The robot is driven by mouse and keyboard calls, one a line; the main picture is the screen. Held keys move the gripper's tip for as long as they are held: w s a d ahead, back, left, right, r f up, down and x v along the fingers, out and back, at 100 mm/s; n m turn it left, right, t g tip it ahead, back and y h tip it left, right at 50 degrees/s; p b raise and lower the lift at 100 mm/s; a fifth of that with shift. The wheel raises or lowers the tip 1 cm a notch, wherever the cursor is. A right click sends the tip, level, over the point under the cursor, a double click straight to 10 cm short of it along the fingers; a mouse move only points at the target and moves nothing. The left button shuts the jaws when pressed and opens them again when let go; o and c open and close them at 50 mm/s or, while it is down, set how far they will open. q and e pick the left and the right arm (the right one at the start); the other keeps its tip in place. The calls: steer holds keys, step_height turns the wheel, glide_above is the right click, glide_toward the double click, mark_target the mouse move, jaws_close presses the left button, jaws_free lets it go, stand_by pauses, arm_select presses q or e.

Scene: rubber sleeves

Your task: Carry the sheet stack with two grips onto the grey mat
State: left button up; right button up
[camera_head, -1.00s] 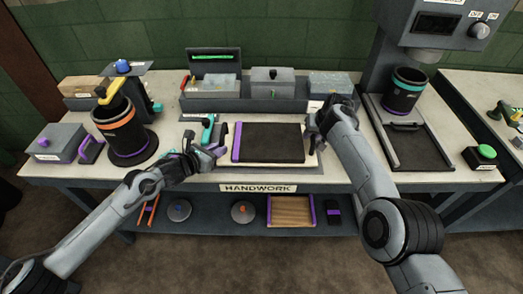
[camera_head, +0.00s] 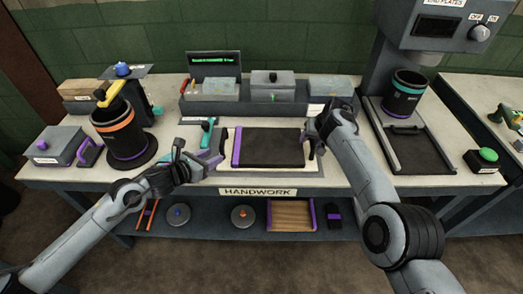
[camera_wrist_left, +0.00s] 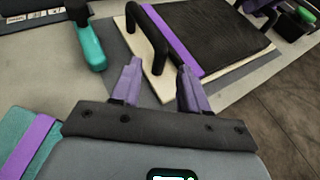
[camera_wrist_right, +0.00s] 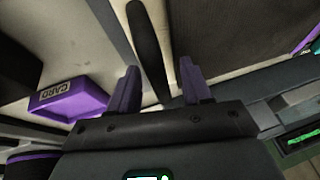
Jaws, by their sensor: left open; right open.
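The sheet stack (camera_head: 270,147) is a dark slab with a purple strip along its left edge, on a cream board. It lies flat on the grey mat (camera_head: 308,172), whose border shows around the board. In the left wrist view, a black arched grip (camera_wrist_left: 151,20) stands on the board's left end. My left gripper (camera_head: 200,153) is open and empty, its purple fingertips short of that grip (camera_wrist_left: 160,67). My right gripper (camera_head: 314,142) is open at the board's right end. In the right wrist view, a black bar grip (camera_wrist_right: 146,40) runs between its open fingers (camera_wrist_right: 160,66).
A teal-handled tool (camera_head: 208,127) lies just behind my left gripper. A grey organiser (camera_head: 290,105) stands behind the mat. A black cup with an orange band (camera_head: 120,128) stands left, and a press (camera_head: 415,140) stands right.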

arm_select(q)
steer(key=v, duration=0.7)
steer(key=shift+a, duration=0.1)
arm_select(e)
steer(key=shift+r, duration=0.15)
steer(key=shift+s+d+r, duration=0.1)
steer(key=shift+d+r, duration=0.05)
steer(key=shift+r, duration=0.55)
steer(key=shift+s+r, duration=0.4)
steer(key=shift+r, duration=0.15)
arm_select(q)
steer(key=shift+s+a+r, duration=0.3)
steer(key=shift+s, duration=0.25)
arm_select(e)
steer(key=v, duration=0.9)
steer(key=shift+s+d, duration=0.1)
steer(key=shift+d, duration=0.05)
